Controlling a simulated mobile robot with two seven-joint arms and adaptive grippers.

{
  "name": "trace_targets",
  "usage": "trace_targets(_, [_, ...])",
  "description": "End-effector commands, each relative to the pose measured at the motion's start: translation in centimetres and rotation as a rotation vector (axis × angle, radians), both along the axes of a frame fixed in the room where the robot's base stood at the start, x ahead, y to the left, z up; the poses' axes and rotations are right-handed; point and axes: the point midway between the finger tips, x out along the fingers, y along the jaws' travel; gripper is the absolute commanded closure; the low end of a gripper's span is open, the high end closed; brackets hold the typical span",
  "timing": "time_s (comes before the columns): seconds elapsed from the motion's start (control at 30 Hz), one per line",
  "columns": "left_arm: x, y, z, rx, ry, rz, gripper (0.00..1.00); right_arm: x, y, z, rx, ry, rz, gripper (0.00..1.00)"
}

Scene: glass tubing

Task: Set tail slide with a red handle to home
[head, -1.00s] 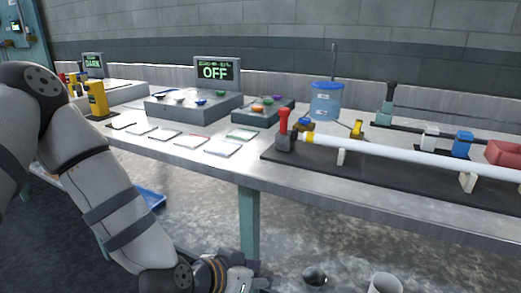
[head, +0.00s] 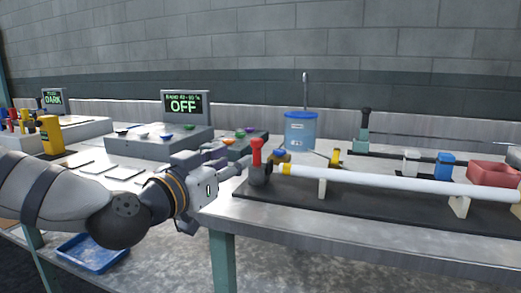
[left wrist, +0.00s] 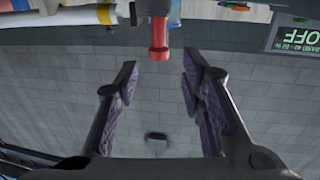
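The tail slide (head: 259,175) is a dark block with an upright red handle (head: 257,151), at the left end of a black base. A long white tube (head: 390,181) with a yellow end band runs to the right from it. My left gripper (head: 236,162) is just left of the handle, pointing at it. In the left wrist view, upside down, my left gripper (left wrist: 160,72) is open and empty. The red handle (left wrist: 159,42) shows there between and just beyond the fingertips, with no visible contact. My right gripper is not in view.
A blue-lidded container (head: 300,131) stands behind the slide. A grey button box (head: 165,140) and an OFF display (head: 185,104) are at the back left. A red bin (head: 492,174) is at right. A blue tray (head: 92,252) lies below the tabletop.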

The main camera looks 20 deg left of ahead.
Motion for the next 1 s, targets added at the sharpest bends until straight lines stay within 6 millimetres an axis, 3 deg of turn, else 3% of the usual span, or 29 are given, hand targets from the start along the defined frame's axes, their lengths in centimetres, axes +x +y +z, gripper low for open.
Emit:
trace_targets(0.2, [5.5,-1.1,-0.6,0.001,0.006,0.001,0.64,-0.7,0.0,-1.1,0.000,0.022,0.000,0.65])
trace_targets(0.4, [9.3,-1.9,-0.4,0.001,0.003,0.000,0.64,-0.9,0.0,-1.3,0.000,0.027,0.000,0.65])
trace_targets(0.53, [10.4,-2.1,-0.3,0.000,0.003,-0.001,0.64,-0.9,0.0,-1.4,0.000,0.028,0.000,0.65])
trace_targets(0.77, [10.6,-2.1,-0.2,0.000,0.003,-0.001,0.64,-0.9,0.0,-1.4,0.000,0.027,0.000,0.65])
trace_targets(0.8, [10.6,-2.1,-0.2,0.000,0.003,-0.001,0.66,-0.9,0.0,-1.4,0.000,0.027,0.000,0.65])
trace_targets(0.93, [10.6,-2.1,-0.2,0.000,0.003,-0.001,0.96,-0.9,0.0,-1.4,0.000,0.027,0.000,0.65])
trace_targets(1.0, [10.6,-2.1,-0.2,0.000,0.003,-0.001,1.00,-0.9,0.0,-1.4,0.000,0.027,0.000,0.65])
